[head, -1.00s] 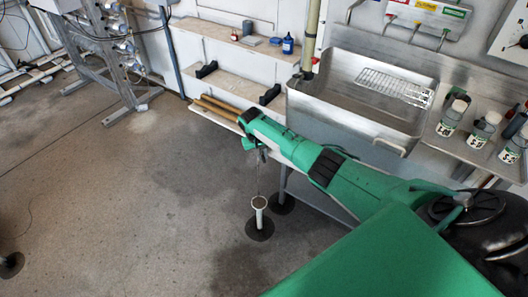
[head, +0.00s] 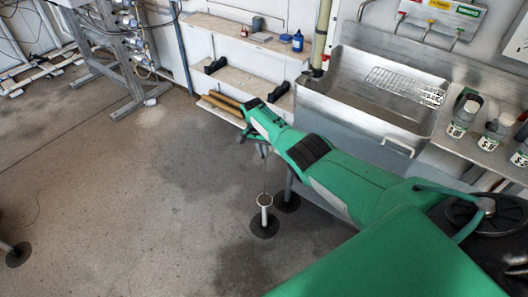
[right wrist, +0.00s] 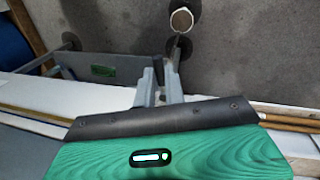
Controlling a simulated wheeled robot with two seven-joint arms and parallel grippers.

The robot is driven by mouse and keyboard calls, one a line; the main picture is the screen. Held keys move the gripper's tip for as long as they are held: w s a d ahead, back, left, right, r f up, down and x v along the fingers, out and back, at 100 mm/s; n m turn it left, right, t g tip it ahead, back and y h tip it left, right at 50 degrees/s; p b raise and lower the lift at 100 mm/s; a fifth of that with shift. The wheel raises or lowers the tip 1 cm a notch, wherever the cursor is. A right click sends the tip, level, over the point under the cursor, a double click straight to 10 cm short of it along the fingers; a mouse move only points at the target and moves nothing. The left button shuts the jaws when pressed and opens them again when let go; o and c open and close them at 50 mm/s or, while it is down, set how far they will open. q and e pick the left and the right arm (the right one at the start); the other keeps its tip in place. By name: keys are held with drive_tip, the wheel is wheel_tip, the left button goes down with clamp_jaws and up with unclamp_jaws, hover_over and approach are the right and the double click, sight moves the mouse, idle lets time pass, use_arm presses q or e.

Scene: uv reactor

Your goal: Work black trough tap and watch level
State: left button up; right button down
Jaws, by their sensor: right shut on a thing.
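My right gripper (head: 263,152) is low in front of the bench, at the end of the green arm. In the right wrist view its two fingers (right wrist: 158,85) are close together around a small part that they mostly hide; I take it to be the black trough tap. A thin pale line, like a stream, runs from near the fingertips toward a round white pipe mouth (right wrist: 181,20). That upright pipe (head: 264,212) also stands on the floor below the gripper in the head view. No level can be read. My left gripper is out of view.
A steel sink (head: 345,115) with a wire rack (head: 402,85) is right of the gripper. Labelled bottles (head: 462,118) stand on the ledge at the right. A wall shelf (head: 225,30) holds small items. Open floor (head: 130,210) lies to the left.

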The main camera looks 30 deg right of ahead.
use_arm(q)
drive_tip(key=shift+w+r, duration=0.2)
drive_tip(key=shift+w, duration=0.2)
use_arm(e)
drive_tip(key=shift+w+r, duration=0.1)
drive_tip(key=shift+w, duration=0.05)
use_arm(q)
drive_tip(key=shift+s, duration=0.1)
use_arm(e)
drive_tip(key=c, duration=1.7)
unclamp_jaws()
drive_tip(key=shift+c, duration=0.2)
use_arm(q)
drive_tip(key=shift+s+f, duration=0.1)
